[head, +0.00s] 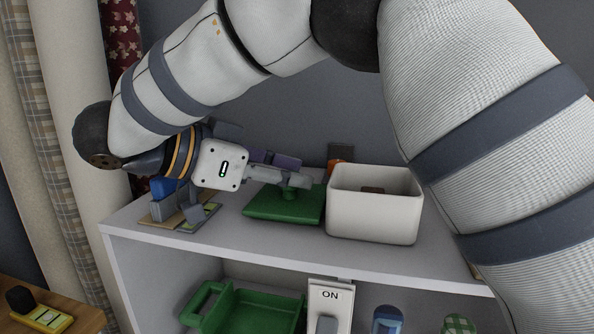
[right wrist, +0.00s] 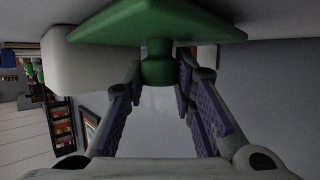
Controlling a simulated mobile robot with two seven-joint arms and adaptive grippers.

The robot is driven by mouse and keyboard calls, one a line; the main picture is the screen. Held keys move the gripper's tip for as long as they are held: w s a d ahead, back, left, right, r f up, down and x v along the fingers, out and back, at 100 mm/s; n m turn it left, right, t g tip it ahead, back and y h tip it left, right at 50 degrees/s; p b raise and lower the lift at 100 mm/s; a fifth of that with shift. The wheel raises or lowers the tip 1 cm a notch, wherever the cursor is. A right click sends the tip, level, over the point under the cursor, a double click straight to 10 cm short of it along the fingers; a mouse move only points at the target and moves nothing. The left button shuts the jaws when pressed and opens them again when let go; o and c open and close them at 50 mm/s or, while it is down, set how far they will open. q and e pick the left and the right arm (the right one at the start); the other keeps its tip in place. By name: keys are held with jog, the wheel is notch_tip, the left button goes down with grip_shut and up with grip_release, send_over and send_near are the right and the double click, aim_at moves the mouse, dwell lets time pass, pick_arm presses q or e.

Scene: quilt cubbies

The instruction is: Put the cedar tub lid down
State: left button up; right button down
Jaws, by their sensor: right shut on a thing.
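The tub lid (head: 268,206) is a green square plate with a round knob, at the middle of the shelf top in the head view. It lies flat at the shelf surface, just left of a white open tub (head: 375,215); I cannot tell whether it fully rests there. My right gripper (head: 292,182) is shut on the lid's knob, reaching in from the left side. In the right wrist view the green lid (right wrist: 160,22) spans the top, with its knob between the purple-padded fingers (right wrist: 160,72). My left gripper is not in view.
A small stand with blue and grey items (head: 165,205) is on the shelf's left. An orange-brown object (head: 339,155) stands behind the tub. Shelf front is clear.

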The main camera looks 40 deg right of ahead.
jog(key=shift+a+r, duration=0.1)
jog(key=shift+a, duration=0.25)
jog(key=c, duration=1.3)
grip_release()
jog(key=shift+d, duration=0.1)
jog(key=shift+c, duration=0.2)
jog(key=v, duration=0.7)
jog(key=shift+a+r, duration=0.1)
jog(key=shift+a, duration=0.2)
